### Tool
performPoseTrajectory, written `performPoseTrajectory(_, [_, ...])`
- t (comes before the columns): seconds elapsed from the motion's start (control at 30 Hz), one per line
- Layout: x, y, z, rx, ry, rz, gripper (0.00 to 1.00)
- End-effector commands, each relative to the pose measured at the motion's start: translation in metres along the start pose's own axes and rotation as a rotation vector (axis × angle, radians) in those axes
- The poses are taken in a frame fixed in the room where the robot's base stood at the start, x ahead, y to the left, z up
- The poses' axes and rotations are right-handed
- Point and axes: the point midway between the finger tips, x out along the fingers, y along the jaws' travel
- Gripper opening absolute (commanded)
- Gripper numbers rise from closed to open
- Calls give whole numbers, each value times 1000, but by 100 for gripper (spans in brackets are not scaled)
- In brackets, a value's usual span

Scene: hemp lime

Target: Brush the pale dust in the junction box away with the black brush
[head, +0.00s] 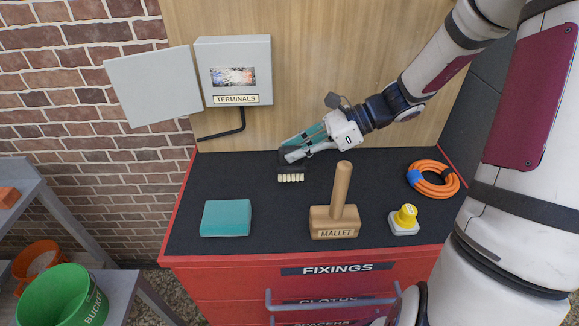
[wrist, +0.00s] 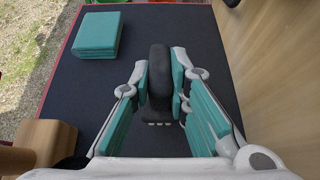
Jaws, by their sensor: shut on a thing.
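The black brush (wrist: 158,88) is upright between the two finger pads of my gripper (wrist: 161,75) in the wrist view. My gripper is shut on its dark handle. In the head view my gripper (head: 287,154) is low over the back of the bench, and the brush's pale bristles (head: 291,178) show below it. I cannot tell whether the bristles touch the bench top. The grey junction box (head: 264,52), labelled TERMINALS, is on the wooden panel, left of and above my gripper. Its door (head: 155,85) is swung open to the left. Pale dust (head: 233,76) shows over coloured parts in its opening.
On the dark bench top (head: 275,215) are a folded teal cloth (head: 226,218), a wooden mallet (head: 334,215), a yellow-knobbed item (head: 405,219) and an orange coil (head: 433,179). A black conduit (head: 240,122) hangs below the box. The bench's back left is clear.

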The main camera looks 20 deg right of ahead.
Motion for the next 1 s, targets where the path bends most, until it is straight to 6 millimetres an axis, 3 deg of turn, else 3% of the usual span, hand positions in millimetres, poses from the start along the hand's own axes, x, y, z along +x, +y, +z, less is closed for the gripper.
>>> performPoseTrajectory(0.5, [-20, 1, 35, -2, -1, 0, 0])
performPoseTrajectory(1.0, [-21, 0, 37, -1, -1, 0, 0])
